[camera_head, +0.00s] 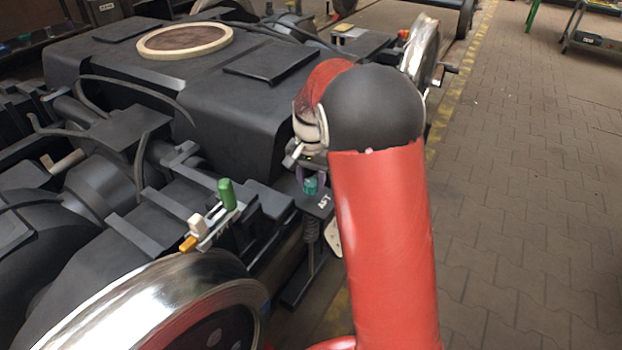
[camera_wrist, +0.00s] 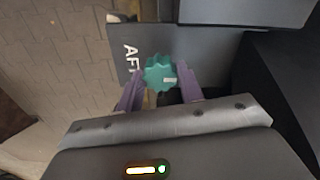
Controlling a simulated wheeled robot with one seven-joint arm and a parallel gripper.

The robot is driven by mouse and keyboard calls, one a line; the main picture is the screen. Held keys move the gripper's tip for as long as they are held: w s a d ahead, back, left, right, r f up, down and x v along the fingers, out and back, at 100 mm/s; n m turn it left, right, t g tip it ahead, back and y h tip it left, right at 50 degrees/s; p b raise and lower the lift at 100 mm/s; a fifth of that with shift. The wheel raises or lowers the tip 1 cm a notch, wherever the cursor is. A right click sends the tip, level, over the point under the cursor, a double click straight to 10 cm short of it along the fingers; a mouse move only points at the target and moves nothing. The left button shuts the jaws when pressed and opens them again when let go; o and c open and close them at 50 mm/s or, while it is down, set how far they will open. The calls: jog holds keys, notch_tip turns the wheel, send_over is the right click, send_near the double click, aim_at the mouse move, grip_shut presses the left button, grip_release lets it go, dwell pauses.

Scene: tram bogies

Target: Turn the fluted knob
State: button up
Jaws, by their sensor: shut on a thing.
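The fluted knob (camera_wrist: 159,73) is teal with a scalloped rim and a small white mark on its face. It stands on a dark plate (camera_wrist: 122,45) with white lettering that begins "AF". My gripper (camera_wrist: 160,88) has purple fingers, one on each side of the knob, and is shut on it. In the head view the teal knob (camera_head: 310,186) shows small just below my wrist, beside a purple finger. My red arm with its black joint covers the area to the right of it.
Left of the knob in the head view is a green cylindrical handle (camera_head: 227,194) on a bracket with a white block and an orange piece. A shiny wheel (camera_head: 130,300) is in front. The dark bogie frame (camera_head: 235,110) lies behind. Open paved floor (camera_head: 510,200) is on the right.

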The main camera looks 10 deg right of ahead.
aim_at(311, 182)
jog(key=o, duration=1)
jog(key=shift+r, duration=0.1)
notch_tip(311, 182, up, 7)
jog(key=shift+r, duration=0.3)
